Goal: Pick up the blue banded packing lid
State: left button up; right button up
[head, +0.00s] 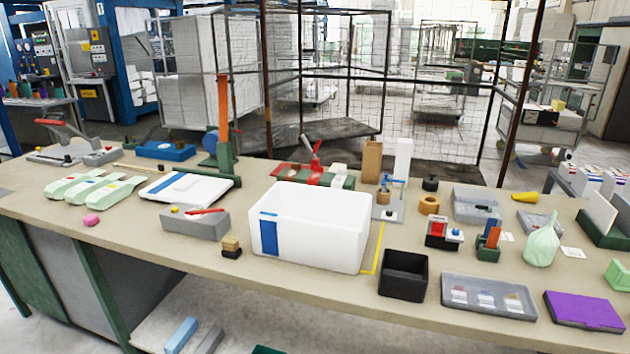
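The packing lid (209,190) is a flat white slab with a blue band across it. It lies on the bench left of the middle, close behind a grey block-like holder (195,226). A white open packing box (330,232) with a matching blue band on its front left stands to the right of the lid, a gap apart. Neither of my grippers is in view.
An orange and green upright press (223,125) stands just behind the lid. Pale green trays (95,188) lie to its left. A small black bin (404,276), a grey tray (488,297) and a purple slab (584,311) sit front right. The front left bench top is mostly clear.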

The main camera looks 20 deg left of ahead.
aim_at(201, 191)
jog(key=u, duration=1.3)
